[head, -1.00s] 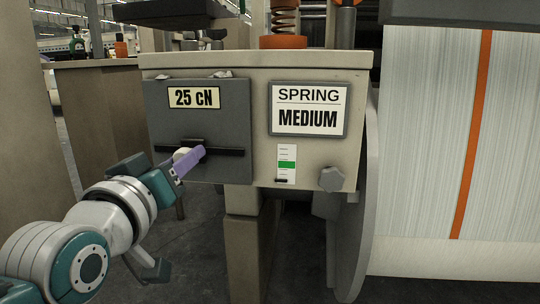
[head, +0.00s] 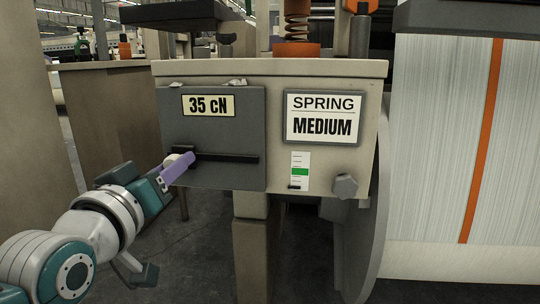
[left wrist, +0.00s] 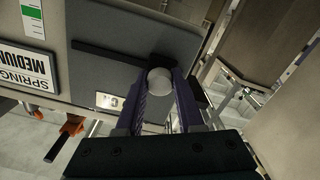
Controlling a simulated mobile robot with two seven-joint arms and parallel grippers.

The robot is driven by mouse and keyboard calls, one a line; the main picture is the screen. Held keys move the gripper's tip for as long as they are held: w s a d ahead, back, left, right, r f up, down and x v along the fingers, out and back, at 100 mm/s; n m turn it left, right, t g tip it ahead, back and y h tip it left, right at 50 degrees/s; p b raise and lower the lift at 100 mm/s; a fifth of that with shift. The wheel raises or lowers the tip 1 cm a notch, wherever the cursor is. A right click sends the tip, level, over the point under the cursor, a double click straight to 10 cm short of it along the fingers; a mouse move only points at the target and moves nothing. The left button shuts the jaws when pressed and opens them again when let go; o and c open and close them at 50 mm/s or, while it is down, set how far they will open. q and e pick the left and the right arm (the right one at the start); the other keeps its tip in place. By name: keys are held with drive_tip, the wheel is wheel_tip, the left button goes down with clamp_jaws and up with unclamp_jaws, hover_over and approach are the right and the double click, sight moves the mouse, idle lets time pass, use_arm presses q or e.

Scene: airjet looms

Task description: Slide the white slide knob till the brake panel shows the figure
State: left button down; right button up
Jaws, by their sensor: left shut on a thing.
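The dark grey brake panel (head: 212,175) is on the front of a beige box, with a label (head: 208,105) reading "35 cN". A black horizontal slot (head: 225,159) crosses the panel. The white slide knob (head: 178,160) is at the left end of the slot, partly hidden by my fingers. My left gripper (head: 178,169), with purple fingers, is shut on the knob. In the left wrist view the round white knob (left wrist: 159,81) sits between the two fingertips. My right gripper is not in view.
A sign (head: 323,117) reads "SPRING MEDIUM". Below it are a small scale with a green band (head: 300,171) and a grey hand knob (head: 345,187). A large warp beam (head: 440,140) stands at the right.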

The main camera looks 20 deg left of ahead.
use_arm(q)
drive_tip(key=shift+a, duration=0.35)
drive_tip(key=shift+d, duration=0.1)
drive_tip(key=c, duration=0.8)
unclamp_jaws()
drive_tip(key=shift+d, duration=0.35)
drive_tip(key=shift+c, duration=0.2)
drive_tip(key=o, duration=0.3)
drive_tip(key=shift+a, duration=0.1)
drive_tip(key=p+v, duration=0.3)
drive_tip(key=v, duration=0.7)
drive_tip(key=shift+p, duration=0.35)
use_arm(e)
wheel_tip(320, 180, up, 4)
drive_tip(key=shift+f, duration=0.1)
use_arm(q)
drive_tip(key=shift+w+r, duration=0.1)
